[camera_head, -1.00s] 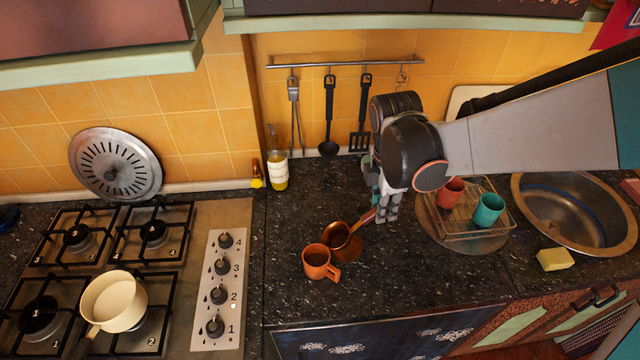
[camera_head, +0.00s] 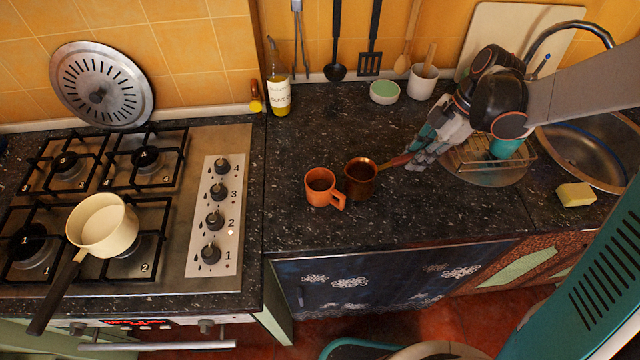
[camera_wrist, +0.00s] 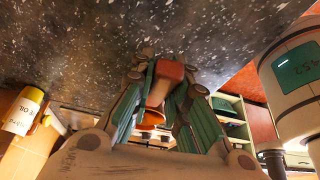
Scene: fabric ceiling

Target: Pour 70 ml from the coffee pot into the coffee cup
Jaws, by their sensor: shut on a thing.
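The copper coffee pot (camera_head: 360,180) is close to the right of the orange coffee cup (camera_head: 320,189) in the head view. The pot looks about upright, with dark contents showing in its mouth. I cannot tell whether its base touches the counter. The cup stands upright with a dark inside, its handle at the lower right. My gripper (camera_head: 414,156) is shut on the pot's reddish handle (camera_head: 396,162), right of the pot. In the wrist view the handle (camera_wrist: 170,71) is between the green fingers, which hide part of the pot.
The stove with a cream saucepan (camera_head: 103,226) is at left. An oil bottle (camera_head: 278,85), a green-topped bowl (camera_head: 384,93) and a white utensil holder (camera_head: 422,82) stand behind. A rack with a teal cup (camera_head: 505,147), a sponge (camera_head: 575,195) and the sink are at right.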

